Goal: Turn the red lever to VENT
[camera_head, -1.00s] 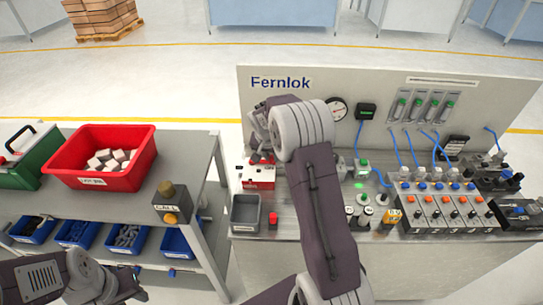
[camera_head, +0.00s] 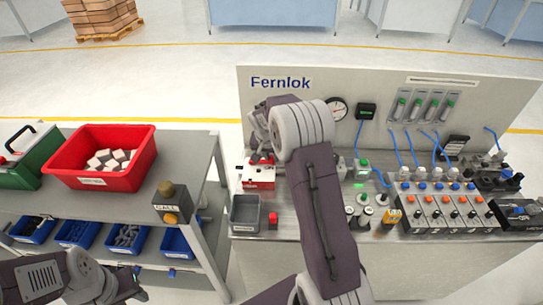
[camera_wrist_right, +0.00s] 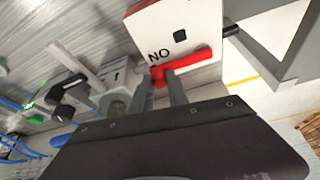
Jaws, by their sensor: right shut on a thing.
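The red lever (camera_wrist_right: 190,62) shows in the right wrist view, across the edge of a white-faced box (camera_wrist_right: 150,25) with a black square and the letters "NO" visible. The two fingers of my right gripper (camera_wrist_right: 167,84) are shut on the lever near its left end. In the head view the red and white box (camera_head: 259,176) stands at the panel's left end, and my right gripper (camera_head: 262,150) is at its top, where the wrist partly hides the lever. No VENT mark is readable. My left gripper (camera_head: 139,294) is low at the left, too small to tell its state.
A grey tray (camera_head: 246,213) and a small red block (camera_head: 273,218) are in front of the box. Valves, blue hoses and a row of switch blocks (camera_head: 445,207) fill the bench to the right. A red bin (camera_head: 100,178) and call box (camera_head: 171,205) stand on the left cart.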

